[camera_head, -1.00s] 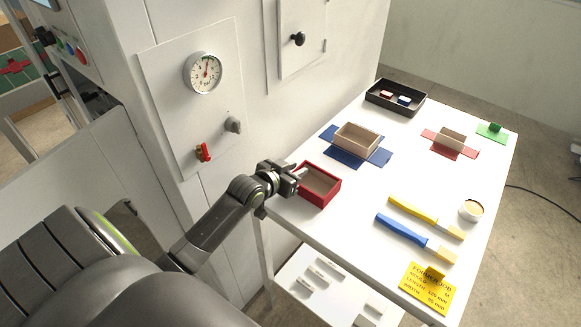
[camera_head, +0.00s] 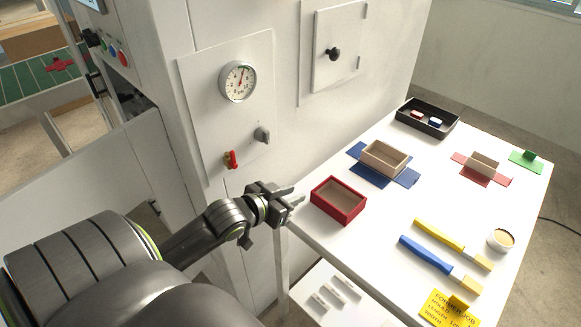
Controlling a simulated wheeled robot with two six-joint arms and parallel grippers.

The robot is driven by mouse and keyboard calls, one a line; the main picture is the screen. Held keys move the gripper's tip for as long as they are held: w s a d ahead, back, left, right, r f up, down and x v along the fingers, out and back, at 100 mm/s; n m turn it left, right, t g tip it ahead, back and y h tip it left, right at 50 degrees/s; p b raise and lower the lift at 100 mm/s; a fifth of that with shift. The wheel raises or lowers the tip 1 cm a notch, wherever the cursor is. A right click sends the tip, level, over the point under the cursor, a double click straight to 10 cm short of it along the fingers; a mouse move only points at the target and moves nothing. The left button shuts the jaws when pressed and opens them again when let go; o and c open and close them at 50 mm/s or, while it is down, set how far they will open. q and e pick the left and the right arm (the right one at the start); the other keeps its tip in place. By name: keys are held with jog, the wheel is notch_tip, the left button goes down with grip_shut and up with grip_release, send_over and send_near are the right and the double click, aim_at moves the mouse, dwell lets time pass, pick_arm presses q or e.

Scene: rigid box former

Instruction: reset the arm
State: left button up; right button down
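My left arm reaches in from the lower left. Its gripper (camera_head: 297,195) is beside the white table's near left edge, just left of the red open box (camera_head: 338,213). A small gap shows between the fingertips and the box. The two fingers look apart, with nothing seen between them. My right gripper is not in view.
The white table (camera_head: 400,215) carries a beige box (camera_head: 385,158) on a blue sheet, a smaller one (camera_head: 484,164) on a red sheet, a black tray (camera_head: 447,131), yellow (camera_head: 436,233) and blue (camera_head: 424,254) brushes, a cup (camera_head: 501,240) and a yellow sign (camera_head: 446,310). A machine panel with a gauge (camera_head: 238,82) stands behind my arm.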

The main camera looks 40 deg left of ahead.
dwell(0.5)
pick_arm(q)
jog(key=shift+s+f, duration=0.2)
jog(key=shift+f, duration=0.05)
jog(key=s+d+f+g+y, duration=0.1)
jog(key=s+f+g, duration=0.2)
jog(key=s, duration=0.4)
jog(key=s+d+f+n+g+y, duration=0.1)
jog(key=s+d+f+g, duration=0.1)
jog(key=s+f+g, duration=0.35)
jog(key=s+d+f+g+y, duration=0.1)
jog(key=s+g, duration=0.1)
jog(key=s, duration=0.7)
notch_tip(320, 180, down, 25)
jog(key=a, duration=0.1)
jog(key=s+f+g+b, duration=0.1)
jog(key=s+f+g, duration=0.1)
jog(key=s+f, duration=1.3)
jog(key=shift+d+f+h, duration=0.4)
jog(key=shift+d+f, duration=0.05)
jog(key=shift+f, duration=0.4)
